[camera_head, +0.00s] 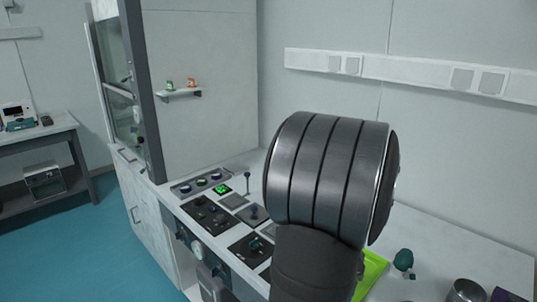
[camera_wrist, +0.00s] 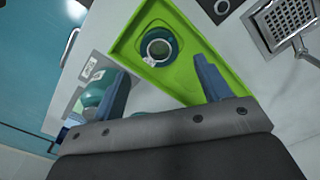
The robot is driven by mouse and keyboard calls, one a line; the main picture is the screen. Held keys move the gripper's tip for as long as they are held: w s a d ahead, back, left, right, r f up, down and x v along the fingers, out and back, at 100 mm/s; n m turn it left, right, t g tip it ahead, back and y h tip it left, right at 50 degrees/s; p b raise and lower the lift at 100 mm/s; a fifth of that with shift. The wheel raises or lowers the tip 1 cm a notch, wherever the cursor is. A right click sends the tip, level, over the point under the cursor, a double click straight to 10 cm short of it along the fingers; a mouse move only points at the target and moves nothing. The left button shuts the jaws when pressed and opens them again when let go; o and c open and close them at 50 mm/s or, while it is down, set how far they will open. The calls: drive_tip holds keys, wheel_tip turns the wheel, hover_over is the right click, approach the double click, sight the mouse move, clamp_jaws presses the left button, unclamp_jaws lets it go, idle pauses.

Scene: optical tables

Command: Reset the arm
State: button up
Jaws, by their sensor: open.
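My gripper (camera_wrist: 162,86) shows in the wrist view with its two blue fingers wide apart and nothing between their tips. The fingers point toward a bright green tray (camera_wrist: 188,78). A teal round vessel with an open top (camera_wrist: 157,46) sits in the tray, beyond the fingertips. In the head view my arm's large grey joint fills the middle, and my gripper is hidden behind it or out of frame. Only a strip of the green tray (camera_head: 373,272) shows there.
A teal item (camera_head: 403,260) and a metal cup (camera_head: 466,291) stand right of the tray. The control panel (camera_head: 207,215) with knobs lies left of my arm. A teal-green rounded object (camera_wrist: 97,92) is beside the left finger. A metal grate (camera_wrist: 285,20) is at upper right.

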wheel_tip(320, 180, up, 7)
wheel_tip(320, 180, down, 12)
drive_tip(key=shift+f, duration=0.1)
wheel_tip(320, 180, up, 10)
drive_tip(key=s+d, duration=0.8)
drive_tip(key=d, duration=0.3)
drive_tip(key=s+d, duration=0.9)
drive_tip(key=d, duration=0.3)
drive_tip(key=w+f, duration=0.2)
drive_tip(key=w, duration=0.1)
drive_tip(key=w+a+f, duration=0.1)
drive_tip(key=w+f, duration=0.1)
drive_tip(key=w, duration=0.2)
drive_tip(key=w+a+f, duration=0.1)
drive_tip(key=w+f, duration=0.1)
drive_tip(key=w, duration=0.2)
drive_tip(key=shift+w+a+f, duration=0.15)
drive_tip(key=shift+a+f, duration=0.1)
drive_tip(key=shift+f, duration=0.05)
drive_tip(key=shift+w+f, duration=0.2)
drive_tip(key=shift+f, duration=0.3)
